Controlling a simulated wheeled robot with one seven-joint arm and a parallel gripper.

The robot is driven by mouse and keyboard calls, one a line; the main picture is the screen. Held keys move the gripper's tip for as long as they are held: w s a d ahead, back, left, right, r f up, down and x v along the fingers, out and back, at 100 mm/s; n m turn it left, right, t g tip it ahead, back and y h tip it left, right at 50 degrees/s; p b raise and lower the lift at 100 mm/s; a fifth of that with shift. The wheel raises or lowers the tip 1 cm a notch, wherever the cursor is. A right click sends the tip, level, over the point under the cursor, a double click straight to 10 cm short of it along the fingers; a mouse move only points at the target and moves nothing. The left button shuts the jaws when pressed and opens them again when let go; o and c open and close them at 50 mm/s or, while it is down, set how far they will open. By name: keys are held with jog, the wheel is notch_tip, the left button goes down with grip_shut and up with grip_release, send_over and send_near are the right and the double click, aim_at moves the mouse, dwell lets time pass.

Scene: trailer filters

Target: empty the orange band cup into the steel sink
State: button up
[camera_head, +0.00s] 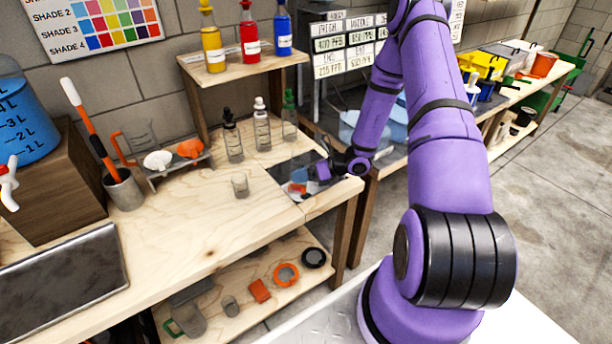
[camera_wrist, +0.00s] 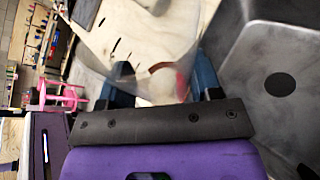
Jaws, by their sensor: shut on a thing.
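My gripper (camera_head: 312,176) is at the right end of the wooden bench, over the steel sink (camera_head: 284,172). In the wrist view my gripper (camera_wrist: 160,88) has its two blue fingers on either side of a clear cup with a red-orange band (camera_wrist: 158,70), and is shut on it. The cup's orange band also shows small below the fingers in the head view. The steel sink (camera_wrist: 248,110) with its dark round drain lies right of the cup in the wrist view. The cup's contents and exact tilt cannot be told.
A small clear cup (camera_head: 240,185) stands on the bench left of the sink. Dropper bottles (camera_head: 262,125) stand behind, below a shelf with coloured bottles (camera_head: 250,40). A grey metal panel (camera_head: 60,285) is at lower left. The bench middle is mostly clear.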

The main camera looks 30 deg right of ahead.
aim_at(299, 168)
jog(key=shift+s+a+r+n+h, duration=0.3)
jog(key=shift+a+r+n+h, duration=0.1)
jog(key=shift+n, duration=0.3)
jog(key=shift+s+a+f+n+t+h+b, duration=0.25)
jog(key=shift+f+n+t+h, duration=0.15)
jog(key=shift+n, duration=0.25)
jog(key=shift+s+a+f+n+t+h+b, duration=0.15)
jog(key=shift+s+f+n+t+h, duration=0.1)
jog(key=shift+n+t+h, duration=0.3)
jog(key=shift+r, duration=2.5)
